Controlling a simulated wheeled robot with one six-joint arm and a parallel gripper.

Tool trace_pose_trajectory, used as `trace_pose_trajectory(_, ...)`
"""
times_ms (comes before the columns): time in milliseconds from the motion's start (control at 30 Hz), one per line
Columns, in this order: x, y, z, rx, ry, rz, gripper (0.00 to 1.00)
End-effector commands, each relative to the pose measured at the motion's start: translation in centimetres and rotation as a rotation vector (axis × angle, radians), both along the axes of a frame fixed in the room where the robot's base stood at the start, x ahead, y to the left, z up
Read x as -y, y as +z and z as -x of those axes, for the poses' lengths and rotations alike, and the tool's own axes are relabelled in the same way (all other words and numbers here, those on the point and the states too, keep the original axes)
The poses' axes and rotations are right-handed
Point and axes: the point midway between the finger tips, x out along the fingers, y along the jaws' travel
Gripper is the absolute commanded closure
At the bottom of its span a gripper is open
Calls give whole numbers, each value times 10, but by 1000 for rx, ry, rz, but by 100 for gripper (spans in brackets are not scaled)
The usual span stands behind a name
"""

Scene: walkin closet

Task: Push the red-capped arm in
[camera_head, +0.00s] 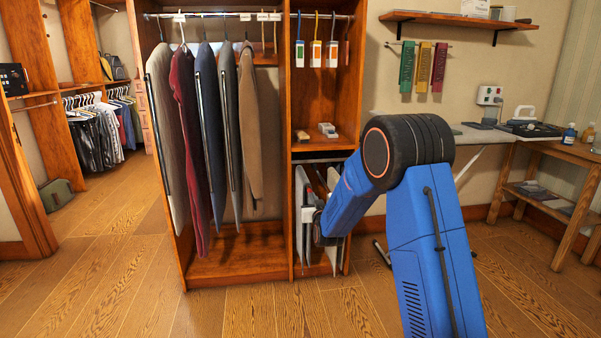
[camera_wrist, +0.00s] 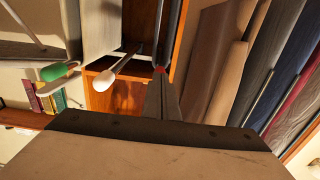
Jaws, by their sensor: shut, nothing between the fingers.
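In the wrist view, the red-capped arm (camera_wrist: 160,69) shows only as a small red spot just beyond my fingertips, beside a dark grey bar. My gripper (camera_wrist: 161,78) is shut and empty, with its fingertips at the red cap. I cannot tell whether they touch it. A white-capped arm (camera_wrist: 106,82) sticks out to the left of the fingers. A green-capped arm (camera_wrist: 56,72) is farther left. In the head view, my gripper (camera_head: 316,232) is low at the front of the narrow lower compartment, mostly hidden by my blue arm; the red cap is not visible there.
Hanging garments (camera_head: 205,130) fill the tall compartment left of the lower one. Light panels (camera_head: 302,190) hang in the lower compartment. A wooden side table (camera_head: 575,150) and an ironing board (camera_head: 470,133) stand at the right. The wooden floor (camera_head: 110,270) at the front left is clear.

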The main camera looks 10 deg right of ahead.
Motion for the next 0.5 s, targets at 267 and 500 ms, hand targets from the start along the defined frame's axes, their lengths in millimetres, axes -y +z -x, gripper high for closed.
trace_pose_trajectory(267, 0, 0, -25, 0, 0, 0, 100)
trace_pose_trajectory(500, 0, 0, -46, 0, 0, 0, 100)
